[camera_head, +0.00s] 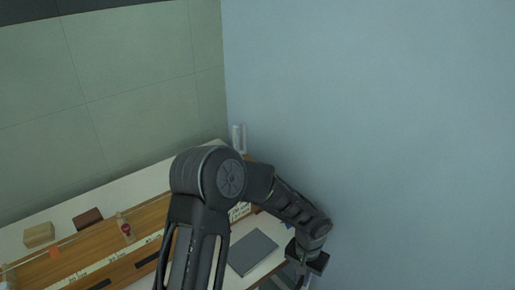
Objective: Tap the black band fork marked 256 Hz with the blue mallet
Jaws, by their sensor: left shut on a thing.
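My left gripper (301,280) hangs at the bottom edge, right of the grey pad. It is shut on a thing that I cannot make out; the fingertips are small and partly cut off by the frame. I cannot pick out the blue mallet. A long wooden stand (75,262) with white label strips runs along the bench at the lower left. The label text is too small to read, and no fork marked 256 Hz can be told apart. My left arm hides part of the stand. My right gripper is not in view.
A dark grey flat pad (252,252) lies on the white bench. A tan block (38,235), a brown block (87,218) and a small red-topped item (125,229) are at the left. A whitish upright object (238,138) stands at the back corner by the blue-grey wall (400,130).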

